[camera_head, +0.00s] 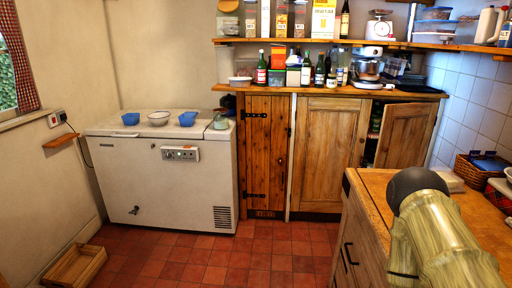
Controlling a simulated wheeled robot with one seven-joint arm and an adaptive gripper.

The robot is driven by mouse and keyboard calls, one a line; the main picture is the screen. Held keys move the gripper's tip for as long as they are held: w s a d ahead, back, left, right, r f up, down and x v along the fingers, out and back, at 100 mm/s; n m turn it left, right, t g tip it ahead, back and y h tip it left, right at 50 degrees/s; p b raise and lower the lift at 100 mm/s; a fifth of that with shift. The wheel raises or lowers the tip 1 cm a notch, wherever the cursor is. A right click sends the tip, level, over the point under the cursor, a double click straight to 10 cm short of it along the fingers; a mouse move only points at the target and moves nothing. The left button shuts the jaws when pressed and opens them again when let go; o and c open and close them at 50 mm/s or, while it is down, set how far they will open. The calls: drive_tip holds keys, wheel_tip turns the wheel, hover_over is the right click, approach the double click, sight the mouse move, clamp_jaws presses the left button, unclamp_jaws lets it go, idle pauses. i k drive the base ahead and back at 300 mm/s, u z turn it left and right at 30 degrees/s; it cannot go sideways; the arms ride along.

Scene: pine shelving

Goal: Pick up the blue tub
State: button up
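Two small blue tubs stand on top of the white chest freezer (164,170). One blue tub (131,119) is at the left, and the other blue tub (187,119) is right of the middle. A pale bowl (158,118) stands between them. I cannot tell which of the two the task means. Part of my arm, greenish and marbled with a dark round end, shows at the lower right, in front of the wooden counter. My gripper is not in view, so I cannot see its state.
A wooden counter (378,190) with drawers fills the right. A wooden crate (74,266) lies on the red tiled floor (200,262) at the lower left. A cupboard door (408,136) stands ajar. Shelves hold bottles and jars. The floor before the freezer is clear.

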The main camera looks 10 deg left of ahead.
sight(133, 119)
drive_tip(key=u, duration=0.3)
drive_tip(key=i, duration=1.65)
drive_tip(key=u, duration=1)
drive_tip(key=i, duration=1.8)
drive_tip(key=u, duration=0.55)
